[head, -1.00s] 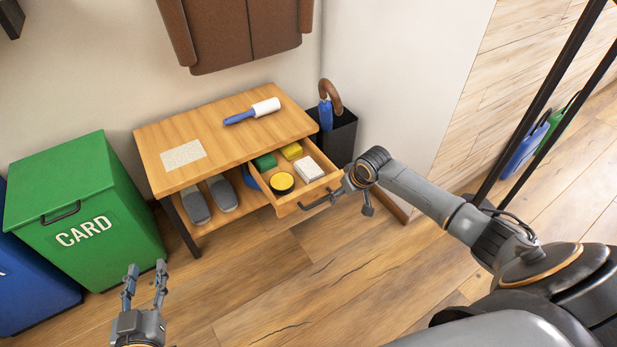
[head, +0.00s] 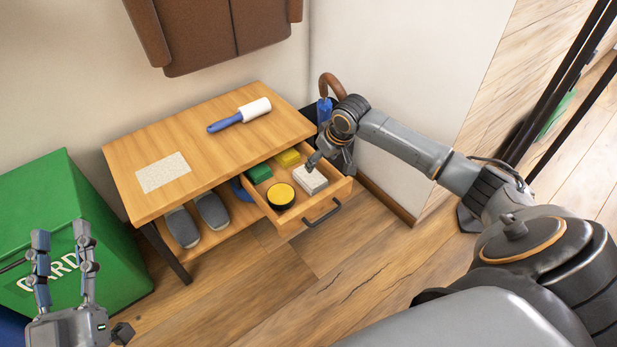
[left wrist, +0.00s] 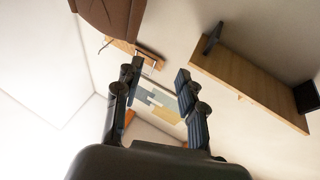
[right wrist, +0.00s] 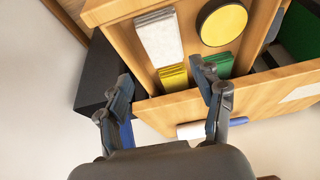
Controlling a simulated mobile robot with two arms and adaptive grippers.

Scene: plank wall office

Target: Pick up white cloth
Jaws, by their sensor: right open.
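The white cloth (head: 310,179) is a folded white stack in the right part of the open drawer (head: 290,226). It also shows in the right wrist view (right wrist: 158,40), beside a folded yellow cloth (right wrist: 173,78). My right gripper (head: 330,161) is open and empty over the drawer's right back side, close to the white cloth; its fingers overlap the cloth's edge in the head view. In the right wrist view its open fingertips (right wrist: 161,74) point toward the yellow and white cloths. My left gripper (head: 62,236) is open and empty at the lower left, away from the table.
The drawer also holds a green cloth (head: 259,173) and a round yellow-topped tin (head: 280,195). A lint roller (head: 241,115) and a flat pale mat (head: 163,172) lie on the table (head: 200,150). A green bin (head: 70,240) stands left. An umbrella stand and wall are at right.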

